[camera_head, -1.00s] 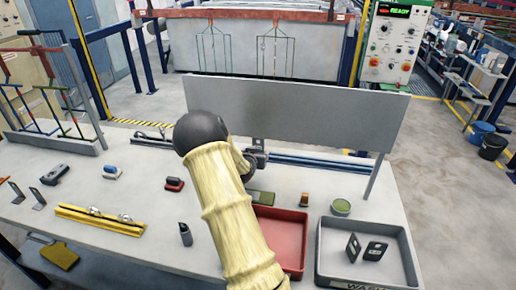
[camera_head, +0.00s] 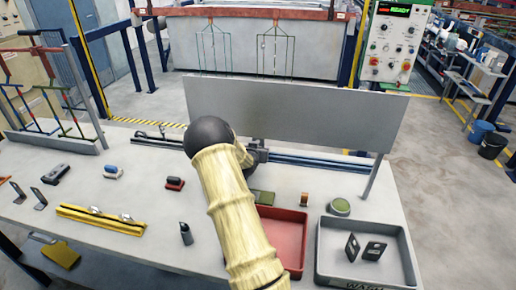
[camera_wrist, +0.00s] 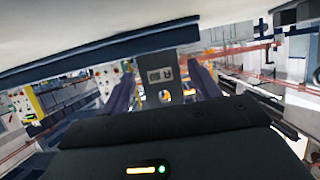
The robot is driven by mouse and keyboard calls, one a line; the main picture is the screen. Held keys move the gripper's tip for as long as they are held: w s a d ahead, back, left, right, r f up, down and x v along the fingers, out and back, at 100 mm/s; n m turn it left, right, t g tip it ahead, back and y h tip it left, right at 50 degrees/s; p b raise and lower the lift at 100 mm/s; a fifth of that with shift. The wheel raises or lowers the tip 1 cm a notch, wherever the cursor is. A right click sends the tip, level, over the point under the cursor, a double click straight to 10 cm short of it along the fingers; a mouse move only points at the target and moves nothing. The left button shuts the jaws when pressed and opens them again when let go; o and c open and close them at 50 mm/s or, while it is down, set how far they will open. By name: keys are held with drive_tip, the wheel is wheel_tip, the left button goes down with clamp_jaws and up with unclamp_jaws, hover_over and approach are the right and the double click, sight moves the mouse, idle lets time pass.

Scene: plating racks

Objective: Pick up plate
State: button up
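A grey plate (camera_wrist: 163,78) with a dark letter mark and a round hole stands upright in the middle of the wrist view. It lies between the two dark fingers of my gripper (camera_wrist: 164,92). The fingers are spread, with a visible gap on the plate's left; on its right they look close, and contact is unclear. In the head view my gripper (camera_head: 258,157) is low in front of the upright grey panel, mostly hidden behind my arm. Two dark plates (camera_head: 352,246) (camera_head: 375,251) stand in the grey tray (camera_head: 322,262). Other small dark plates (camera_head: 38,199) stand at the table's left.
The upright grey panel (camera_head: 300,112) and blue rail (camera_head: 310,163) stand at the table's back. A red tray (camera_head: 296,262), a green-topped round container (camera_head: 340,206) and a yellow bar (camera_head: 95,220) are nearby. A rack (camera_head: 50,100) stands at far left.

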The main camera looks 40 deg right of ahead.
drive_tip(key=c, duration=0.9)
drive_tip(key=shift+o, duration=0.2)
drive_tip(key=shift+r, duration=0.15)
